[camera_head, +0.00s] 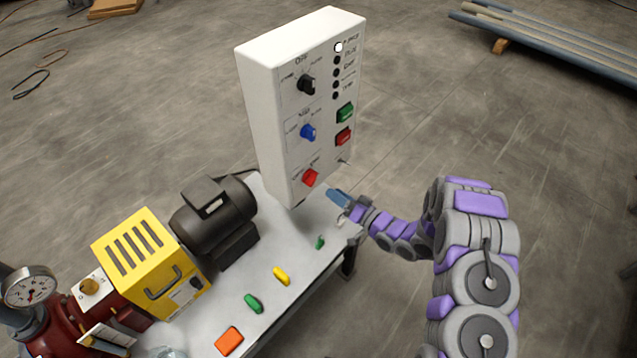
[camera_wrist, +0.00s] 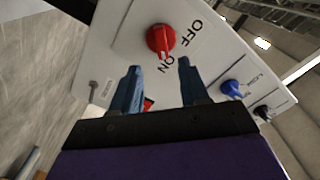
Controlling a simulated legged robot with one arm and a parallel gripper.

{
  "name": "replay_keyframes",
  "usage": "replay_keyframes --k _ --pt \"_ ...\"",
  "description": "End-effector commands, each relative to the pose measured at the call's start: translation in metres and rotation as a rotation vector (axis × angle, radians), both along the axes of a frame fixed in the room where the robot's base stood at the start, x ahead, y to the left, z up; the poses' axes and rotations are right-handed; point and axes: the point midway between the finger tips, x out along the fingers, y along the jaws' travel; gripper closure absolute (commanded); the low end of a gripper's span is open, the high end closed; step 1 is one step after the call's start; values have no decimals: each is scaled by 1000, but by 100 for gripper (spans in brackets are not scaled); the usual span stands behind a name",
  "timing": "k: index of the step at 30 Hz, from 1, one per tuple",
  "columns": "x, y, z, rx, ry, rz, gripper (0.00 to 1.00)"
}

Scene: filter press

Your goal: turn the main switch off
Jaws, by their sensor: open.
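The main switch is a red rotary knob (camera_head: 310,178) at the bottom left of the white control box. In the wrist view the red knob (camera_wrist: 160,39) is close, with the words OFF and ON printed beside it. My gripper (camera_head: 338,196) is just right of and below the knob in the head view. In the wrist view my gripper (camera_wrist: 157,80) is open, its two blue fingers apart, with nothing between them. The knob is beyond the fingertips, not touched.
The white control box (camera_head: 262,120) also bears a blue knob (camera_head: 308,132), a black knob (camera_head: 306,84), a green button (camera_head: 345,112) and a red button (camera_head: 343,136). Below are a table with several coloured handles, a black motor (camera_head: 212,215) and a yellow housing (camera_head: 150,262).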

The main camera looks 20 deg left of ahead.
Motion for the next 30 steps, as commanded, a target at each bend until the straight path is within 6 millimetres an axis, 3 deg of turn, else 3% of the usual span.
replay_keyframes --k 6,12,26,30 --pt "13 42 -1 -7 -5 5 55" --pt "23 66 -2 -7 -2 4 55" --pt "28 72 -1 -5 -1 1 55" --pt "28 74 -1 -6 -2 2 68"
